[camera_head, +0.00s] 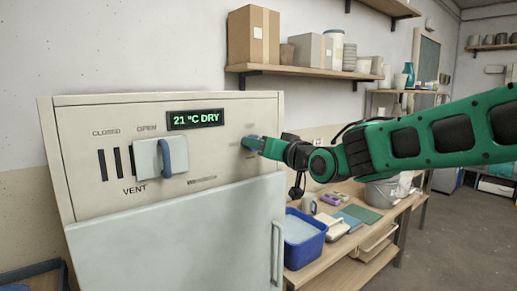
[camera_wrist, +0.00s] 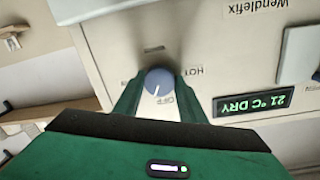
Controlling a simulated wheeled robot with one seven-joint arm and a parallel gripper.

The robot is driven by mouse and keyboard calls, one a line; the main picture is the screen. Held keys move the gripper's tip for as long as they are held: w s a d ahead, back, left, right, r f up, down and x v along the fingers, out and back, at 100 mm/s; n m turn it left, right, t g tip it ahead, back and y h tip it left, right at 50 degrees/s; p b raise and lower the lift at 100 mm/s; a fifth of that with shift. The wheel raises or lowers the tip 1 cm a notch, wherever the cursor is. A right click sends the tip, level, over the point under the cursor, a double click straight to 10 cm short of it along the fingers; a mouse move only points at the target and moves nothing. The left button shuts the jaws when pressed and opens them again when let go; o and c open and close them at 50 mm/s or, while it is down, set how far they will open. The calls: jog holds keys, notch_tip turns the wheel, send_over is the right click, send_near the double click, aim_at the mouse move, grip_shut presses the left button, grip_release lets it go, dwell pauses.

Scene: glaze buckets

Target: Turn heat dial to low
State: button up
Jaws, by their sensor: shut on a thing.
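The heat dial (camera_wrist: 159,80) is a round blue-grey knob on the cream control panel, seen upside down in the wrist view. Its white pointer line points down in that picture, close to the label that seems to read OFF. HOT is printed to the right of the dial, and a small label above it is too blurred to read. My gripper (camera_wrist: 160,92) has one finger on each side of the dial and is shut on it. In the head view my gripper (camera_head: 257,144) reaches the panel's right side and mostly hides the dial.
The panel display (camera_head: 195,119) reads 21 °C DRY. A vent slider with a blue handle (camera_head: 166,156) sits left of it. Below is the closed cabinet door (camera_head: 170,245). A blue bin (camera_head: 305,245) stands on the bench at right. A shelf with boxes (camera_head: 310,69) hangs above.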

jog(key=m, duration=1.1)
jog(key=shift+w+d+g, duration=0.2)
jog(key=shift+d+g, duration=0.1)
jog(key=shift+d, duration=0.05)
jog(key=shift+f+m, duration=0.1)
jog(key=shift+m, duration=0.3)
jog(key=o, duration=1.1)
jog(key=shift+w+d, duration=0.1)
jog(key=shift+c, duration=0.2)
jog(key=shift+a, duration=0.2)
jog(key=shift+s, duration=0.2)
jog(key=f+v, duration=0.1)
jog(key=v, duration=0.9)
jog(key=shift+d+r, duration=0.45)
jog(key=shift+s, duration=0.1)
